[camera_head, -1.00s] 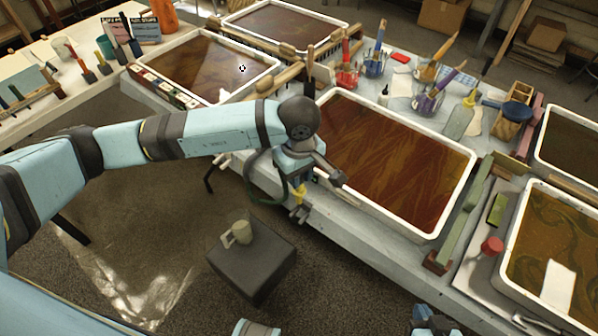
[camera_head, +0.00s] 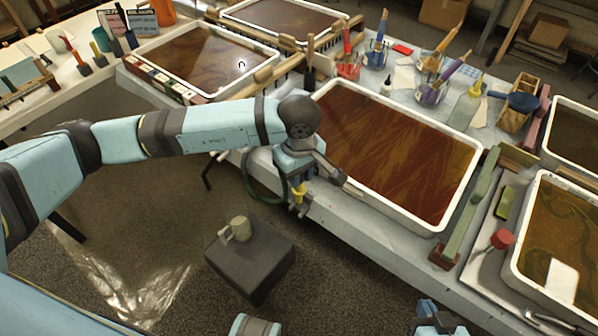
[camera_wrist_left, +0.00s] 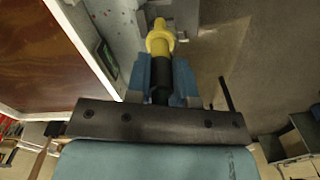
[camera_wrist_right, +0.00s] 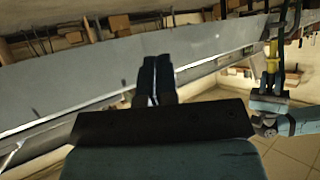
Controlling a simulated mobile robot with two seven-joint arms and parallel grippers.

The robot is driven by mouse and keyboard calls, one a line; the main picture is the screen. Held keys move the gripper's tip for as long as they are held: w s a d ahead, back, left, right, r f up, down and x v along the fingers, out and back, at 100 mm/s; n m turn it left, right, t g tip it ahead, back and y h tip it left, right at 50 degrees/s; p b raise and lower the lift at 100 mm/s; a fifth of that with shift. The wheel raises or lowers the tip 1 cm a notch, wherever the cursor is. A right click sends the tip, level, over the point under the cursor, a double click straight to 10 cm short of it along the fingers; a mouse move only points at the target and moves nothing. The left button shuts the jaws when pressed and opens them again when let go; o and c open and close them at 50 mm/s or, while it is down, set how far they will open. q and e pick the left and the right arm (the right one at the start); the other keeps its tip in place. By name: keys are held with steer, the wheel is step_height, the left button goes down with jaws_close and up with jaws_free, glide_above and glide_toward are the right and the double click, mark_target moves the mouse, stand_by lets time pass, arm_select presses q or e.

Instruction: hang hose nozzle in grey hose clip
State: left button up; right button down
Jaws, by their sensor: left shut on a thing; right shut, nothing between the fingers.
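The left wrist view shows the nozzle's yellow flared end (camera_wrist_left: 160,40) and dark body between the fingers (camera_wrist_left: 161,78). A dark green hose (camera_head: 256,190) loops beside the gripper. A small grey piece (camera_head: 300,209) shows just under the nozzle; I cannot tell whether it is the grey hose clip or touches the nozzle. The right wrist view shows my right gripper (camera_wrist_right: 156,62) shut and empty, and the yellow nozzle (camera_wrist_right: 272,52) at right.
A large white-rimmed tray (camera_head: 440,226) of red-brown liquid lies on the table behind the left gripper. A green bar (camera_head: 472,205) lies right of the tray. Floor to the left is open.

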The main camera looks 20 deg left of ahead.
mark_target(299, 193)
arm_select(q)
steer(key=shift+f+b, duration=1.2)
steer(key=shift+f, duration=0.2)
steer(key=shift+f+b, duration=0.35)
steer(key=shift+f, duration=0.05)
steer(key=shift+f+b, duration=0.6)
steer(key=shift+f, duration=0.05)
steer(key=shift+f+b, duration=0.75)
steer(key=shift+f, duration=0.35)
arm_select(e)
steer(key=shift+w+a+f+t+y, duration=0.3)
steer(key=shift+a+t+y, duration=0.1)
steer(key=shift+a, duration=0.15)
arm_select(q)
steer(key=shift+b, duration=0.3)
steer(key=o, duration=0.9)
arm_select(e)
steer(key=shift+f, duration=0.1)
